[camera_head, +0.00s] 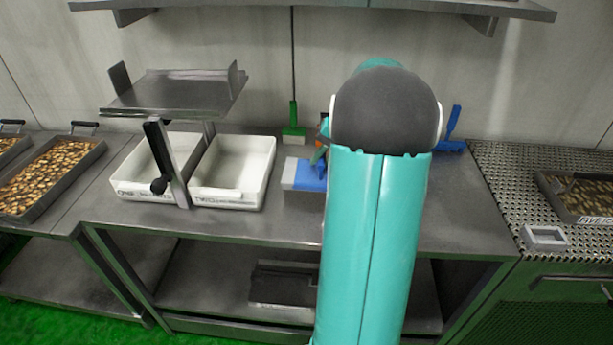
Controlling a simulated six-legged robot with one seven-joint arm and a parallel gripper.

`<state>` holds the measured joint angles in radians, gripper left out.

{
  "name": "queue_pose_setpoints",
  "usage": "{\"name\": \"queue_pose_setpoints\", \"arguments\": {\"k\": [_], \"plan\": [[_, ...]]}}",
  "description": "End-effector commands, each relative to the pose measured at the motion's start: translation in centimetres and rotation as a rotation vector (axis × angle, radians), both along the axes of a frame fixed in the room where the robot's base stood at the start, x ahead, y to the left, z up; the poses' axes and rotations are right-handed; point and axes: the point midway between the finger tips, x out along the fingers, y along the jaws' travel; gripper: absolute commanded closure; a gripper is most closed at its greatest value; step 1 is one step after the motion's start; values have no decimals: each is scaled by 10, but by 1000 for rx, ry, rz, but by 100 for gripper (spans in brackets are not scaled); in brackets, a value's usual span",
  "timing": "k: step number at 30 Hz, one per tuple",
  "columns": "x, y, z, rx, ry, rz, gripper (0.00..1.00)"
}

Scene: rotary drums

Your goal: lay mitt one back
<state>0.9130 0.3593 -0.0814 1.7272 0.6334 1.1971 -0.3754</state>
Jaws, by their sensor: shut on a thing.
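My teal arm fills the middle of the head view and hides my gripper and whatever is in it. I cannot make out a mitt for certain. A blue and whitish flat thing (305,175) lies on the steel bench (270,226) just left of my arm, partly covered by small grey-green and orange parts that I cannot identify. The left white tray (128,180) has a label starting "ONE". The right white tray (262,165) has a label starting "TWO". Both trays look empty from here.
A raised metal platform (180,90) with a lever (160,160) stands over the trays. A green-handled brush (293,125) and a blue-handled tool (453,128) are at the back. Filled pans (98,152) stand left, a perforated surface (490,185) right. The bench front is clear.

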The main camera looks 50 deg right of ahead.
Motion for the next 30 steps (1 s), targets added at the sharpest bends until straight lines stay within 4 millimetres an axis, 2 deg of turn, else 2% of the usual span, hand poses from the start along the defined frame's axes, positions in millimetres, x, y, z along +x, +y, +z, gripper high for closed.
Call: {"name": "queue_pose_setpoints", "arguments": {"k": [1,6,16,22,30], "plan": [[12,0,-6,1,1,2,100],[37,-2,-38,2,1,0,100],[61,-4,-64,1,0,1,100],[61,-5,-93,1,1,-2,100],[61,-5,-94,-1,-1,-2,100]]}}
